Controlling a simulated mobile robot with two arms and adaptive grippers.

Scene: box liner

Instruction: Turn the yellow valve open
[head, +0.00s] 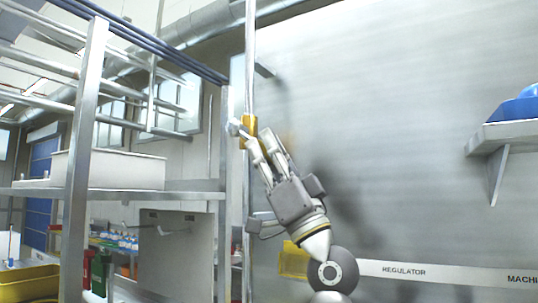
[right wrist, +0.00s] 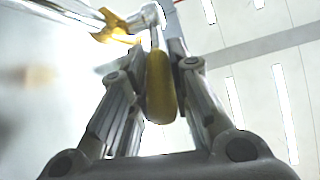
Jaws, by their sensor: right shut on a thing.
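The yellow valve handle (head: 250,130) sits on a vertical metal pipe (head: 250,60) in the head view. My right gripper (head: 259,144) reaches up to it from below right, with its fingers at the handle. In the right wrist view the yellow handle (right wrist: 160,85) stands between the two fingers of my right gripper (right wrist: 155,80), which is shut on it. The grey valve joint (right wrist: 150,15) shows above the handle. Another yellow part (right wrist: 118,27) lies at the upper left of it. My left gripper is not in view.
A metal shelf rack (head: 90,120) with a white bin (head: 110,170) stands to the left of the pipe. A wall shelf (head: 505,135) with a blue object (head: 515,108) is at the right. A yellow crate (head: 30,283) is at the lower left. The wall right of my arm is mostly clear.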

